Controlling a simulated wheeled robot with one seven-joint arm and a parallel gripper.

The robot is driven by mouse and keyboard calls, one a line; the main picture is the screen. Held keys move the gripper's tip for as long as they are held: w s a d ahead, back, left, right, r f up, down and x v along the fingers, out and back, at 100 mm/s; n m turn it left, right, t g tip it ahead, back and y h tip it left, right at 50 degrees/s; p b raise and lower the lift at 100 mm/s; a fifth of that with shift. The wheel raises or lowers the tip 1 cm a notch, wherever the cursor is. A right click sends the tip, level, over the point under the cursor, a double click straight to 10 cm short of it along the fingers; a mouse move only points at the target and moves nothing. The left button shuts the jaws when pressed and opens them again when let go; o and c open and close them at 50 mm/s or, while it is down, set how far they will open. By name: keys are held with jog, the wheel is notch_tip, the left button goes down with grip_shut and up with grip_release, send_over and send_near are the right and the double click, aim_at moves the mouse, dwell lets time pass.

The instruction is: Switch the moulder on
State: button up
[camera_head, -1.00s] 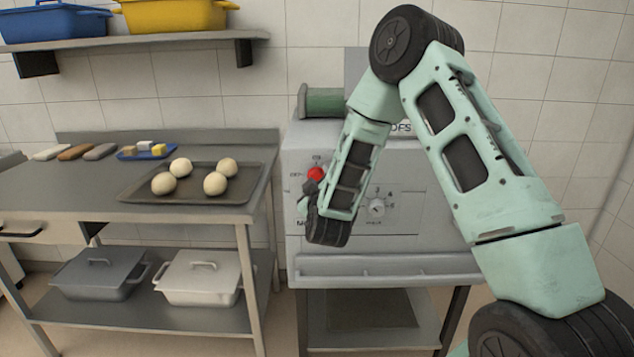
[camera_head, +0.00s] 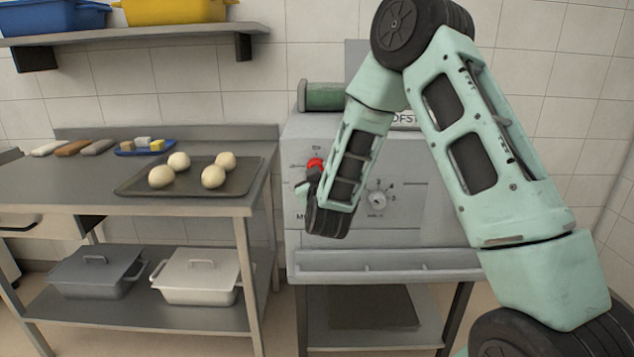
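The moulder (camera_head: 440,222) is the light grey machine in the middle, standing on a metal stand. On its front panel is a red round switch knob (camera_head: 315,163) with small lettering around it, partly covered by my gripper. A second, pale dial (camera_head: 377,199) with numbers sits to the lower right. My gripper (camera_head: 304,187) is at the panel just below the red knob. My wrist and forearm hide most of it. I cannot tell whether its fingers touch the knob, or whether they are open or shut.
A steel table (camera_head: 60,190) at left holds a dark tray (camera_head: 135,188) with several dough balls. Two lidded bins, one grey (camera_head: 95,272) and one white (camera_head: 197,277), stand on its lower shelf. A wall shelf (camera_head: 130,37) holds a blue and a yellow container. A green roller (camera_head: 325,97) tops the moulder.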

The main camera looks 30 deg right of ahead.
jog(key=m+b, duration=0.5)
jog(key=m+h+b, duration=0.1)
jog(key=m+b, duration=0.4)
jog(key=m+h+b, duration=0.1)
jog(key=m+b, duration=0.4)
jog(key=shift+f+b, duration=0.25)
jog(key=shift+b, duration=0.1)
jog(key=shift+r+m, duration=0.1)
jog(key=shift+m, duration=0.2)
jog(key=o, duration=1)
jog(key=v, duration=1.7)
jog(key=shift+a, duration=0.25)
jog(key=shift+s, duration=0.1)
